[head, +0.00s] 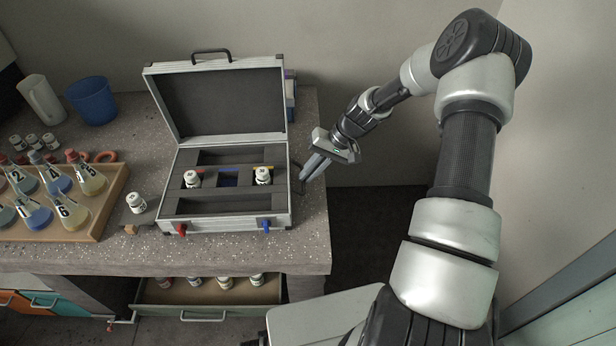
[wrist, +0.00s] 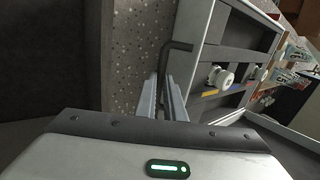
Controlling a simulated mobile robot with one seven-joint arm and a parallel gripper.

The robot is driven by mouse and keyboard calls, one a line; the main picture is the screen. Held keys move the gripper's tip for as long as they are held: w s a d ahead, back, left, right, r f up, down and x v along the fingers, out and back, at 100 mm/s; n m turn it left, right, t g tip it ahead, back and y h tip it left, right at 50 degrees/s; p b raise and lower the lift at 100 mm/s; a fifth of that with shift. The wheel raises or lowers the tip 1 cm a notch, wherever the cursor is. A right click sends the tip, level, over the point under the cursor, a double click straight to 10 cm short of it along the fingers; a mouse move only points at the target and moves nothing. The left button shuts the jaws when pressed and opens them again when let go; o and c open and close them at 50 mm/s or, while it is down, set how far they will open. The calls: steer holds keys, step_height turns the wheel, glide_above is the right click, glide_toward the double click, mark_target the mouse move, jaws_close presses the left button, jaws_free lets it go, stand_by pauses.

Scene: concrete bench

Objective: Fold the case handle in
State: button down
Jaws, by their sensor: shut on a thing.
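The silver-edged case (head: 284,215) stands open on the bench, its lid (head: 225,100) raised. A dark bent handle (wrist: 177,46) stands out from the case's side in the wrist view. In the head view it is a thin dark piece at the case's right side, mostly hidden by my fingers. My gripper (head: 306,174) is beside the case's right wall, its fingers shut on that handle. The fingers also show in the wrist view (wrist: 163,98), one on each side of the bar. Another black handle (head: 211,54) is on the lid's top edge.
White-capped bottles (head: 263,176) sit in the case, and one bottle (head: 136,203) stands left of it. A wooden tray (head: 113,205) of flasks is farther left. The bench's right edge (head: 322,200) is close to my gripper. An open drawer (head: 210,290) is below.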

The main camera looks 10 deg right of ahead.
mark_target(304, 182)
step_height(304, 182, down, 2)
steer(key=y+b, duration=0.4)
steer(key=b, duration=0.1)
steer(key=shift+a+f+t, duration=0.1)
steer(key=shift+f+t, duration=0.15)
steer(key=shift+t, duration=0.15)
steer(key=shift+w+a+f+y+b, duration=0.1)
steer(key=shift+f+y+b, duration=0.05)
steer(key=shift+y+b, duration=0.45)
steer(key=shift+a+f+y+b, duration=0.1)
steer(key=shift+y+b, duration=0.35)
steer(key=shift+y, duration=0.15)
steer(key=shift+a+y+b, duration=0.2)
steer(key=shift+y+b, duration=0.4)
steer(key=shift+b, duration=0.1)
